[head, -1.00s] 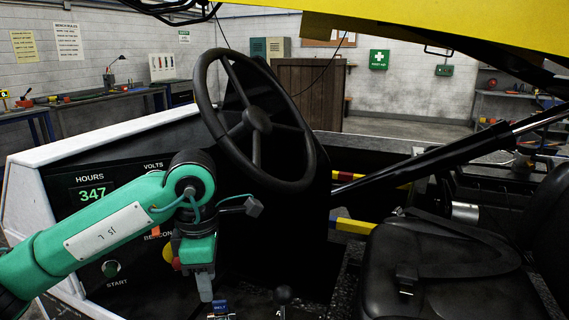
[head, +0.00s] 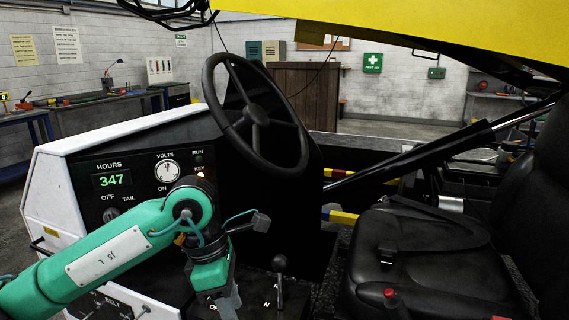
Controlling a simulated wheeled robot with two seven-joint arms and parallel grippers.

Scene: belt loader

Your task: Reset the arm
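My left arm (head: 110,254), teal with a white label, reaches in from the left in front of the loader's dashboard. Its gripper (head: 228,302) points down at the bottom of the picture, left of a black lever (head: 279,264). I cannot tell whether its fingers are open or shut, and no held object shows. My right gripper is not in view.
The dashboard (head: 125,165) has a lit hours display (head: 111,180) and a volts gauge (head: 167,171). A black steering wheel (head: 257,116) stands above it. A black seat (head: 415,262) with a belt is at right. Switches (head: 110,305) line the lower left.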

